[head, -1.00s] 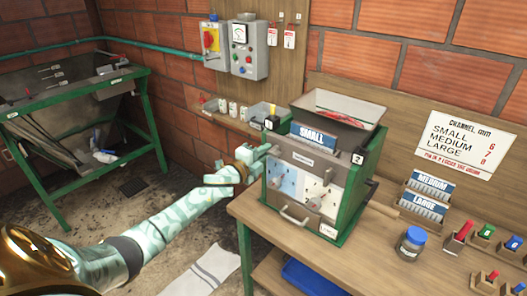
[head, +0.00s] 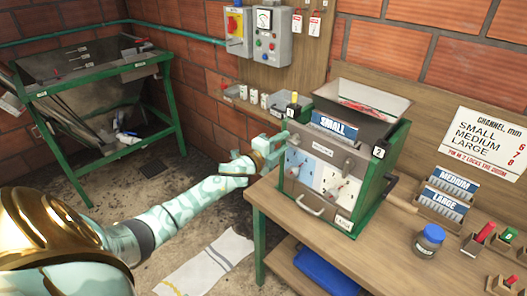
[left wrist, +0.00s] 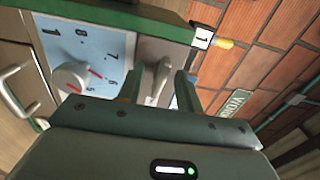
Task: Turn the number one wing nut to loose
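The machine (head: 357,160) with the SMALL plate stands on the bench. A white "1" label (left wrist: 203,36) marks its left corner, beside a yellow-tipped pin (left wrist: 225,43). A grey wing nut (left wrist: 158,80) shows in the left wrist view below that label, its wing pointing towards my gripper. My left gripper (head: 281,143) is at the machine's left corner in the head view, hiding the nut there. In the left wrist view the left gripper (left wrist: 158,88) is open, one finger on each side of the nut, with gaps visible. My right gripper is not in view.
A numbered dial with a white knob (left wrist: 70,76) is close left of the fingers. A handle (head: 310,206) sticks out of the machine's front. MEDIUM and LARGE plates (head: 443,204) and a jar (head: 428,241) stand to the right.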

